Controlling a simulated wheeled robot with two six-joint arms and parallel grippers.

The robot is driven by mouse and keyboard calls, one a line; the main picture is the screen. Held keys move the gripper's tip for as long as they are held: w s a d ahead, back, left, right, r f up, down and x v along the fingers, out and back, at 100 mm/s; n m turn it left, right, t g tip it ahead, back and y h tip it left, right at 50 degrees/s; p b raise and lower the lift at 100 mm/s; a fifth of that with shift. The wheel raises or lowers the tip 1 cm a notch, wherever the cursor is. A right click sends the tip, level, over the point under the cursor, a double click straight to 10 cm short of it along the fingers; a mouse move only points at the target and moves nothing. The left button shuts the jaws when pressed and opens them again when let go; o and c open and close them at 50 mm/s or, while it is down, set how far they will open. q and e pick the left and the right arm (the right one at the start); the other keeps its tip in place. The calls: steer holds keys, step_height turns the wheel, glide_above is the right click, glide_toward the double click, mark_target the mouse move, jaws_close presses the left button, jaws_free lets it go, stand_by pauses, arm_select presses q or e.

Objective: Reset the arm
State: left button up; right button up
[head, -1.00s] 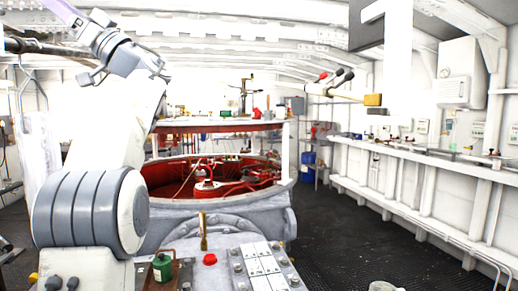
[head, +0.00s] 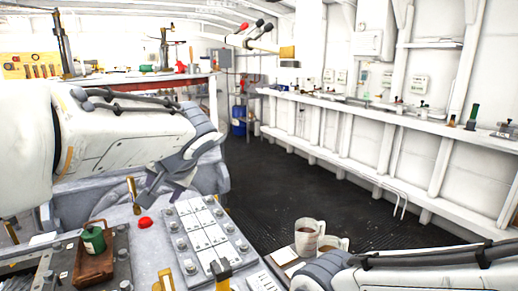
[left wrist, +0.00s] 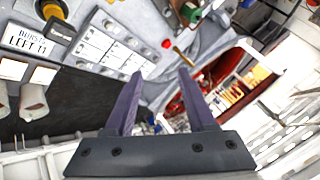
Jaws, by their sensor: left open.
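My left arm comes in from the left in the head view. Its gripper (head: 160,195) points down over the grey console, above the deck of switches, and holds nothing. In the left wrist view the two dark fingers of the gripper (left wrist: 160,75) stand apart with an empty gap between them. My right arm (head: 420,270) lies across the lower right corner of the head view. Its gripper does not show.
A panel of white plates (head: 205,235) and a red button (head: 145,223) sit on the console. A green canister stands in a brown tray (head: 95,264) at left. Dark floor (head: 300,185) beyond is clear.

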arm_select(q)
steer(key=s+d+f+m+g+h, duration=0.2)
steer(key=s+d+f, duration=0.3)
steer(key=s, duration=0.3)
steer(key=s+d+f+m+g+h, duration=0.2)
steer(key=s+d+f, duration=0.4)
steer(key=s, duration=0.3)
steer(key=s+d+f+m+g+h+p, duration=0.1)
steer(key=s+d+f+m+g+h, duration=0.1)
steer(key=s+d+f, duration=0.3)
steer(key=s+f+h, duration=0.1)
steer(key=s, duration=0.3)
steer(key=shift+s+d, duration=0.15)
steer(key=shift+d, duration=0.25)
steer(key=shift+f, duration=0.1)
steer(key=shift+c, duration=0.3)
steer(key=shift+c, duration=0.2)
